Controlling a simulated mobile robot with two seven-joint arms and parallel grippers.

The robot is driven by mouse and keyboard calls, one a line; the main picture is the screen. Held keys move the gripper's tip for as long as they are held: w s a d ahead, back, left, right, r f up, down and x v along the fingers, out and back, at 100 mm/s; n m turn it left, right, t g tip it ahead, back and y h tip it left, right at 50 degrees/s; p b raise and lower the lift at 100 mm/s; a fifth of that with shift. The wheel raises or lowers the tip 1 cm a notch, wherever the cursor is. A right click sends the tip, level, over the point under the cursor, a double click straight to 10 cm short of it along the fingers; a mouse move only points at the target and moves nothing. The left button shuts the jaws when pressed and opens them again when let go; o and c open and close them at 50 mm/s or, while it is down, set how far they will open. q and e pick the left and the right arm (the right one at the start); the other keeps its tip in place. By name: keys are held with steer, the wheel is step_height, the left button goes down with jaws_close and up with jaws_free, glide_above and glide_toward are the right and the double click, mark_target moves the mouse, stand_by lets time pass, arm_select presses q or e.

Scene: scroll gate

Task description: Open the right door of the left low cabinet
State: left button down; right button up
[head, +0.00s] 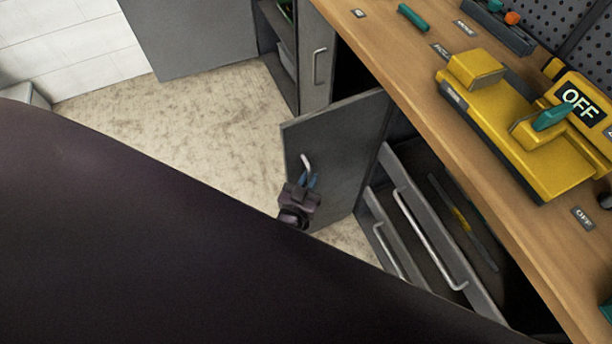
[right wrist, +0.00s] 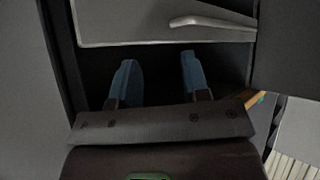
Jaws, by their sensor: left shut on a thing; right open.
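The grey right door (head: 345,135) of the left low cabinet stands swung out from under the workbench in the head view, with a dark opening behind it. Its light bar handle (head: 306,162) is near the door's free edge. My left gripper (head: 310,181), with blue fingertips, is shut on this handle; the fingers hide its lower part. My right gripper (right wrist: 160,82) is open and empty in the right wrist view. Its two blue fingers point at a dark gap below a grey drawer front (right wrist: 150,22) with a bar handle (right wrist: 212,21). It does not show in the head view.
Drawers (head: 430,235) with long handles stand pulled out right of the door. A narrow grey panel (head: 316,55) with a handle and a large grey panel (head: 190,35) stand farther back. The wooden worktop (head: 400,65) carries a yellow device (head: 510,130). Bare floor (head: 215,130) lies left of the door.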

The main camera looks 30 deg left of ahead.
arm_select(q)
steer(key=shift+s+d, duration=0.1)
steer(key=shift+d, duration=0.3)
steer(key=c, duration=1.2)
jaws_free()
steer(key=shift+s, duration=0.15)
